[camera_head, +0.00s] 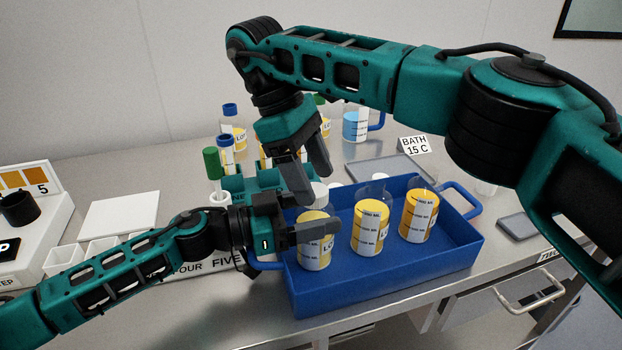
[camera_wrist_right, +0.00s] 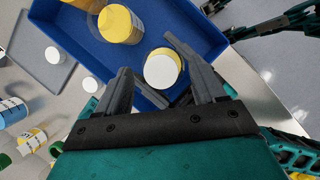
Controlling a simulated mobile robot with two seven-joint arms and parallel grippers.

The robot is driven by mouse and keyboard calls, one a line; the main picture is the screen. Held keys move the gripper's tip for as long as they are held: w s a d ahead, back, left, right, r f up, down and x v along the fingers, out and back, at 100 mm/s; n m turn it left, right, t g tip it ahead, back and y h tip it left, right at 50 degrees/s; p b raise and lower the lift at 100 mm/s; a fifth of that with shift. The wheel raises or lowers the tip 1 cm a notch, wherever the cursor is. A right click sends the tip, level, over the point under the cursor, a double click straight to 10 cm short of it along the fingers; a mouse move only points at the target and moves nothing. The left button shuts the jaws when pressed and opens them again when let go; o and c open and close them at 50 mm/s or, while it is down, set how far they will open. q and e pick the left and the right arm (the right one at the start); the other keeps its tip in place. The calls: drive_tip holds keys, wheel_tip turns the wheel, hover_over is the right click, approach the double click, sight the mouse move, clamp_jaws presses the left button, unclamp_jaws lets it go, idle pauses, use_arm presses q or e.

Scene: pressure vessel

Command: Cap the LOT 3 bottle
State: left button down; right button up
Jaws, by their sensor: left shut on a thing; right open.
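The blue tray (camera_head: 390,285) holds three bottles with yellow and white labels. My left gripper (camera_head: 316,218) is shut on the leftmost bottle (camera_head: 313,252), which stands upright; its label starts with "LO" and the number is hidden. A white cap (camera_head: 319,190) is at this bottle's top; the right wrist view shows it as a white disc (camera_wrist_right: 162,69) over the bottle. I cannot tell whether it is screwed down. My right gripper (camera_head: 314,184) is open just above, its fingers near the cap. The middle bottle (camera_head: 369,230) and right bottle (camera_head: 418,217) have clear, uncapped-looking tops.
Behind the tray are a teal rack (camera_head: 240,184) with a green-capped tube (camera_head: 211,163), more bottles, a blue-handled beaker (camera_head: 355,125) and a BATH 15 C sign (camera_head: 414,146). White bins (camera_head: 65,258) stand left.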

drive_tip(key=shift+r, duration=1.5)
drive_tip(key=shift+c, duration=0.3)
